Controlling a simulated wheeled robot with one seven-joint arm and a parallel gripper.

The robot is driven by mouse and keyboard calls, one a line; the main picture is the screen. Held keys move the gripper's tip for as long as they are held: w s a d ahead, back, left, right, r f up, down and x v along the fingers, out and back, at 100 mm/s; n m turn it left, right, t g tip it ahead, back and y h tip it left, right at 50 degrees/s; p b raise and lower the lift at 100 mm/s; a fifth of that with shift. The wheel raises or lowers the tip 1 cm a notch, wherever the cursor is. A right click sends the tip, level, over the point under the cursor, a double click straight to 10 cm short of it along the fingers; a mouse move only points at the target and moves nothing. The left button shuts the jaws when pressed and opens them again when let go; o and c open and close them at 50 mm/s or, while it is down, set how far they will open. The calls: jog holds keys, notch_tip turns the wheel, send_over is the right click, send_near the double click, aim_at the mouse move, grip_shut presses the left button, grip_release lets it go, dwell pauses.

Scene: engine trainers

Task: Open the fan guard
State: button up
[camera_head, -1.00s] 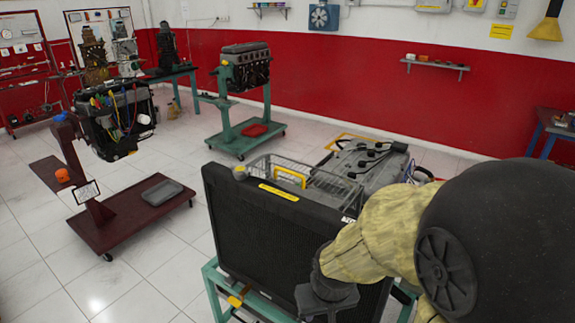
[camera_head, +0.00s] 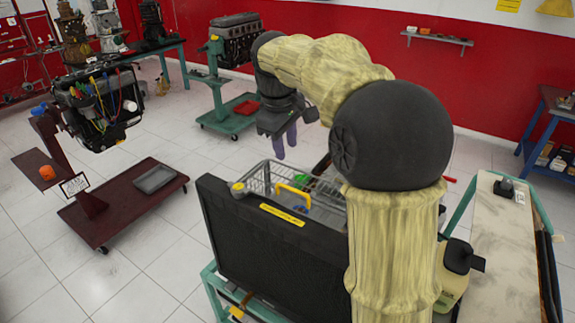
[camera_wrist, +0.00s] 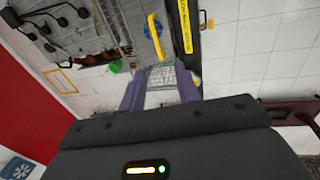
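The fan guard (camera_head: 256,180) is a grey wire mesh cage behind the black radiator (camera_head: 270,245). Its yellow handle (camera_head: 293,193) stands on its top. My gripper (camera_head: 286,142) is above the guard's far side, pointing down, with its two purple fingers apart and nothing between them. In the wrist view my gripper (camera_wrist: 160,88) is open, with the guard's mesh (camera_wrist: 172,74) seen beyond the fingers. The yellow handle (camera_wrist: 155,38) lies above the fingertips in that view, not touched. My arm hides the right part of the guard and most of the engine behind it.
The radiator and guard sit on a green stand (camera_head: 212,290). A bench (camera_head: 503,235) stands at the right. A maroon stand (camera_head: 125,205) with an engine is at left; a green engine stand (camera_head: 215,85) is behind. Tiled floor is clear between them.

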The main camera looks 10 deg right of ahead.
jog(key=w+r, duration=0.1)
jog(key=r, duration=0.1)
jog(key=p, duration=0.2)
send_near(293, 189)
jog(key=f, duration=0.5)
jog(key=w+d+f, duration=0.1)
jog(key=f, duration=0.1)
jog(key=shift+f, duration=0.35)
jog(key=shift+c, duration=0.2)
grip_shut()
